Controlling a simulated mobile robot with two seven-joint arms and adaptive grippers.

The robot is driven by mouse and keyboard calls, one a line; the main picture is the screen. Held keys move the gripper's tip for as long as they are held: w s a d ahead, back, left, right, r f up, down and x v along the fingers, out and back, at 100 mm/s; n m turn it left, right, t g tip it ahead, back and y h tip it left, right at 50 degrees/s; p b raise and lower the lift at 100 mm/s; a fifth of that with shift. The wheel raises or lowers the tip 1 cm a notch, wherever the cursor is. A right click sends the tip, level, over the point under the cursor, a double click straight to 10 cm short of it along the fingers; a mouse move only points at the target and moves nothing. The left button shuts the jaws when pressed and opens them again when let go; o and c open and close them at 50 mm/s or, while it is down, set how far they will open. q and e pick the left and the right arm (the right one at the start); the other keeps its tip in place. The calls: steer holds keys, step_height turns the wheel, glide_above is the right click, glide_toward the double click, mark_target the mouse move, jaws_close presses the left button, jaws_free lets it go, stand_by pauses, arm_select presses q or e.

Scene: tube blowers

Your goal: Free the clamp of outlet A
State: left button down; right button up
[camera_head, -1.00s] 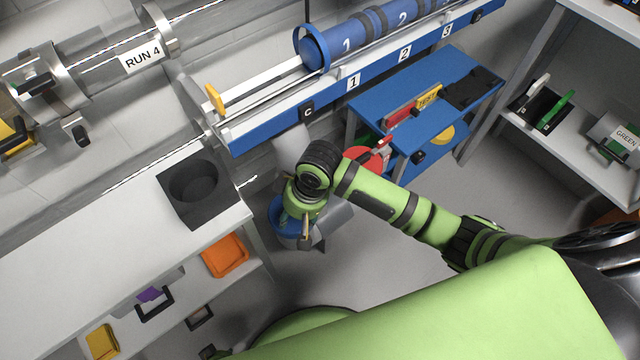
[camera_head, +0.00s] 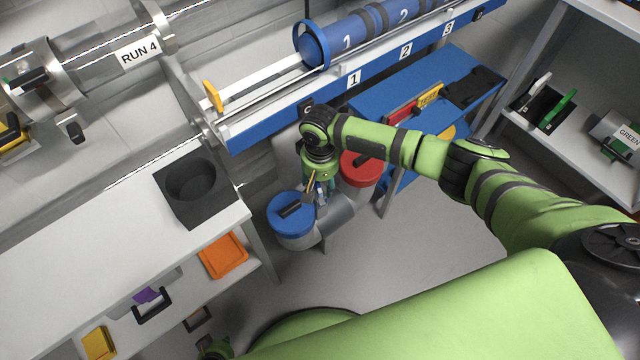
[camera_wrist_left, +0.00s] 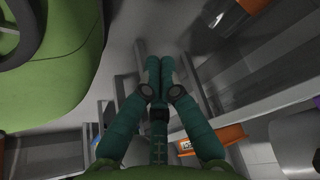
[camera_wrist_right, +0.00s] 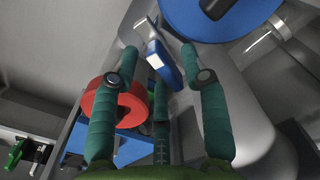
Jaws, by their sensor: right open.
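Two capped outlets stand on a grey pipe: one with a blue cap (camera_head: 287,216), one with a red cap (camera_head: 367,172). No letter A is readable on either. My right gripper (camera_head: 318,195) is beside the blue cap, between the two caps. In the right wrist view its fingers (camera_wrist_right: 159,55) are apart. A small blue-and-white lever (camera_wrist_right: 163,64), perhaps the clamp's, lies between them; contact cannot be told. The blue cap is at the top right there and the red cap at the left. My left gripper (camera_wrist_left: 160,65) has its fingertips together, with nothing visible between them.
A blue rail (camera_head: 290,112) with a blue cylinder (camera_head: 375,35) runs behind the outlets. A white bench (camera_head: 90,245) with a black block (camera_head: 208,212) is at left. A blue side table (camera_head: 455,65) is behind the red cap. The floor at right is clear.

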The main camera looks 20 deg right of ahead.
steer(key=shift+f, duration=0.25)
